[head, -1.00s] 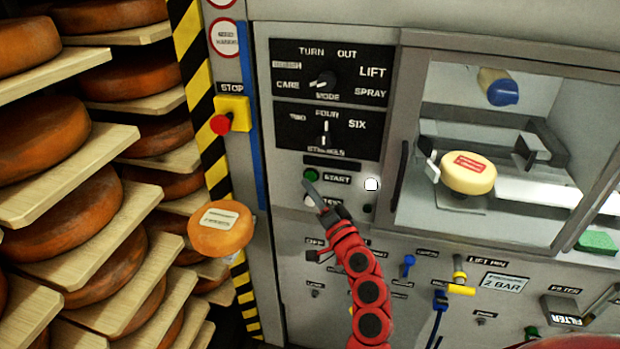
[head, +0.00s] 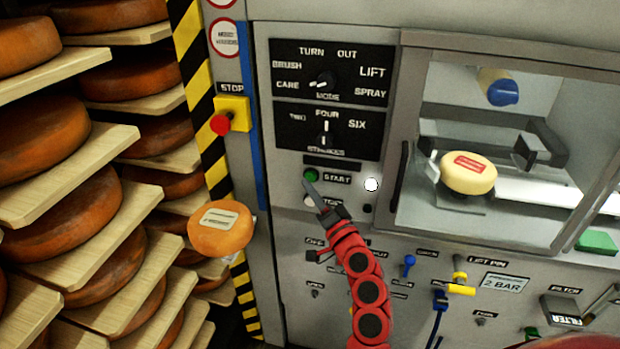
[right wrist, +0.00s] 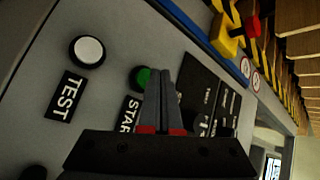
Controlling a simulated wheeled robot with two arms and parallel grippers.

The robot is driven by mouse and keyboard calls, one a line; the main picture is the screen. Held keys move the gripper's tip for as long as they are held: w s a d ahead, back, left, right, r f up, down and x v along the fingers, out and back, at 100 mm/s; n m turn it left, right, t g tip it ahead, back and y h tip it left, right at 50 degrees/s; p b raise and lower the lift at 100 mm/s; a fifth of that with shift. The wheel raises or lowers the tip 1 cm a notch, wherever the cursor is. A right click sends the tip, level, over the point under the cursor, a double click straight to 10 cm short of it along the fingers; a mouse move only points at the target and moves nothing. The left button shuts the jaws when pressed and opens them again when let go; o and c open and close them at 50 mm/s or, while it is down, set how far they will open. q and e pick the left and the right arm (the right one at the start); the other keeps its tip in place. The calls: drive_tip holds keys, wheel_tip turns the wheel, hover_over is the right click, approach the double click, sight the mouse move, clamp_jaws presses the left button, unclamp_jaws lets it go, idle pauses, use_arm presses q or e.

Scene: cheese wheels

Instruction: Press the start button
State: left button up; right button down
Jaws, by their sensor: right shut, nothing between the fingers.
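The green start button (head: 311,175) sits on the grey machine panel, left of its START label (head: 337,177). My right gripper (head: 310,187) is shut and empty, with its tips just below the button in the head view. In the right wrist view the green button (right wrist: 141,77) shows just left of the shut fingertips (right wrist: 165,72), which partly cover the START label. I cannot tell whether the tips touch the button or panel. The white test button (right wrist: 87,51) is further left there. My left gripper is not in view.
A red stop button (head: 221,124) on a yellow box is up and left. Mode and strokes dials (head: 326,139) are above. A glass-fronted chamber (head: 410,140) holds a pale cheese wheel (head: 468,173). Shelves of orange cheese wheels (head: 150,75) stand at left.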

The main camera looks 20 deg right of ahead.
drive_tip(key=shift+w+d, duration=0.1)
drive_tip(key=shift+w+d+b, duration=0.15)
drive_tip(key=shift+w+b, duration=0.15)
drive_tip(key=shift+b, duration=0.05)
